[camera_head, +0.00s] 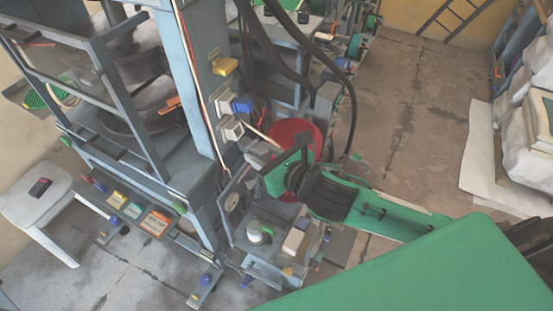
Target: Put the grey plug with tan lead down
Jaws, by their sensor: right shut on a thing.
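The light grey plug (232,130) shows beside the blue-grey machine post, below a blue plug. A tan lead (263,135) slants from it down to the right, towards my right gripper. My right gripper (252,155) comes in from the right on a green arm, with its dark grey fingers close to the plug. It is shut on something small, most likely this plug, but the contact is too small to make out. I cannot tell whether the plug touches the post. My left gripper is not in view.
A blue plug (241,104) and a yellow block (225,66) sit higher on the post. A red round thing (298,138) is behind my gripper. Below is a cluttered shelf with a white roll (254,235) and a pale block (293,241). A white stool (38,195) stands left.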

